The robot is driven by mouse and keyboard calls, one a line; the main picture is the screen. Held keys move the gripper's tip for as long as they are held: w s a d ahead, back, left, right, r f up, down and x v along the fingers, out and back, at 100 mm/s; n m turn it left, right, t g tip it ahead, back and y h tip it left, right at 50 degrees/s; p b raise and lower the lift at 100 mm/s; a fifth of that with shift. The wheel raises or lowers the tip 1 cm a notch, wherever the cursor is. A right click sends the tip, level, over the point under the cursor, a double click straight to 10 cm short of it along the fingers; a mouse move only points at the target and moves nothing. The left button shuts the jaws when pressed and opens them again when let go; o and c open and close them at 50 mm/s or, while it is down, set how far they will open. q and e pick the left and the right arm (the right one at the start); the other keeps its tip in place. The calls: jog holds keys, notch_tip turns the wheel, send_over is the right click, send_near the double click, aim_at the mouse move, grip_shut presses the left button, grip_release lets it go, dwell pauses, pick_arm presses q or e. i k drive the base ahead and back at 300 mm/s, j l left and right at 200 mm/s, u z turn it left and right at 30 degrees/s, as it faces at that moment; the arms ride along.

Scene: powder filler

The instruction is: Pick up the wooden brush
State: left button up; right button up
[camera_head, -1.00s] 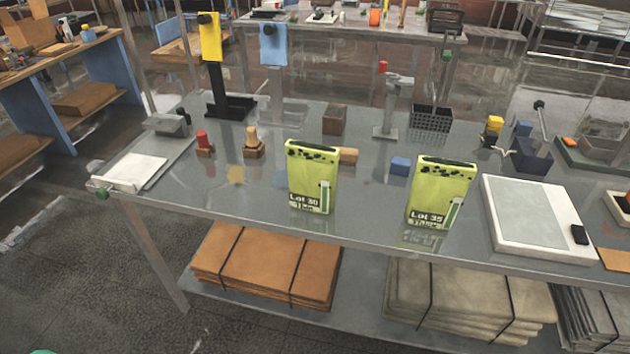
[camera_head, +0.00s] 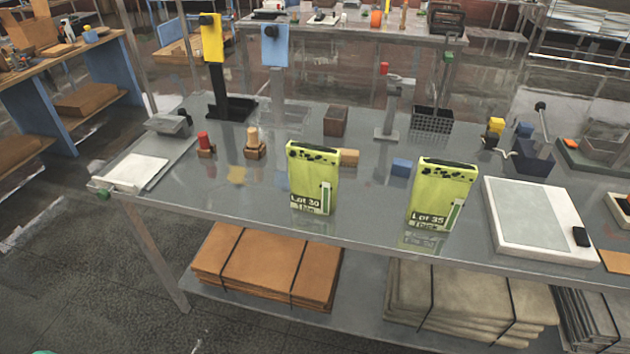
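No thing on the table shows clearly as a wooden brush. A small wooden piece with an upright peg handle on a block (camera_head: 255,145) stands left of centre; whether it is the brush I cannot tell. A dark brown block (camera_head: 336,121) stands farther back. A light wooden block (camera_head: 349,157) is partly hidden behind the left green pouch (camera_head: 312,178). Neither of my grippers is in view.
A grey metal table (camera_head: 250,200) holds a second green pouch (camera_head: 443,194), a red-topped piece (camera_head: 206,145), a white flat device (camera_head: 538,220), a black wire basket (camera_head: 432,122) and a blue block (camera_head: 401,167). The front left table top is mostly clear.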

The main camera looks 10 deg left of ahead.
aim_at(349, 158)
jog(key=i+j, duration=0.25)
jog(key=j, duration=0.2)
jog(key=i+j, duration=0.25)
jog(key=j, duration=0.15)
jog(key=l+u, duration=0.15)
jog(key=u, duration=0.3)
jog(key=k+l+u, duration=0.1)
jog(key=u, duration=0.3)
